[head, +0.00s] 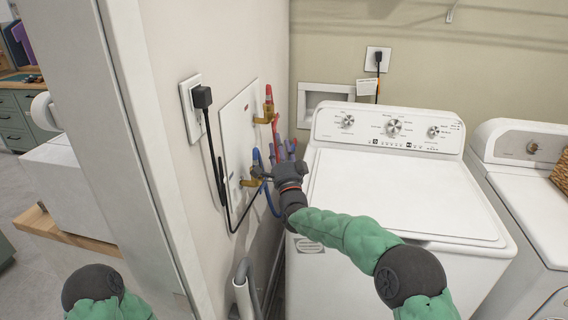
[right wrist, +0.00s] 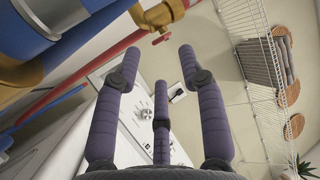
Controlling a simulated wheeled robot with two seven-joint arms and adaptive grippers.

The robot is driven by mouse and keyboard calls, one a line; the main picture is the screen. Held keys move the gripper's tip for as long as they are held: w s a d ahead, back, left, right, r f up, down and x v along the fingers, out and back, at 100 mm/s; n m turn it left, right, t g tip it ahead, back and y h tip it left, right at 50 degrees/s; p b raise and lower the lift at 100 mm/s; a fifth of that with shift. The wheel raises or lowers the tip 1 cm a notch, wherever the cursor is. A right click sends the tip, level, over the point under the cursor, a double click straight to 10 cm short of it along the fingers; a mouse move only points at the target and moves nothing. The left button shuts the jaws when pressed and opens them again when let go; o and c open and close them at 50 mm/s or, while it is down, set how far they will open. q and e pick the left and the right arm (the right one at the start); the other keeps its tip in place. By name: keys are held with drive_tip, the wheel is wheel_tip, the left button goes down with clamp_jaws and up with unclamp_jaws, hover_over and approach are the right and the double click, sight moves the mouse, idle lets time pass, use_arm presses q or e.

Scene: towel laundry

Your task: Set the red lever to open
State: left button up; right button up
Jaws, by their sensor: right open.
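The red lever (head: 268,92) stands roughly upright above its brass valve (head: 265,118) on the white wall box at the left. In the right wrist view, a brass valve (right wrist: 158,15) with a small red part (right wrist: 162,38) shows just beyond the fingertips; this looks like the red lever. My right gripper (head: 283,150) is below the red lever and beside the blue lever (head: 257,158), fingers pointing up. Its fingers are spread and empty in the right wrist view (right wrist: 160,60), apart from the red part. My left gripper is out of view.
A red hose (head: 276,130) and blue hose (head: 270,195) hang by the wall box (head: 238,130). A black plug and cord (head: 203,97) are left of it. A white washer (head: 400,190) stands right, beneath my right arm. A door frame (head: 140,140) borders the left.

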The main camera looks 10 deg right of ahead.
drive_tip(key=v, duration=0.6)
drive_tip(key=shift+s, duration=0.25)
drive_tip(key=shift+f, duration=0.25)
drive_tip(key=shift+c, duration=0.3)
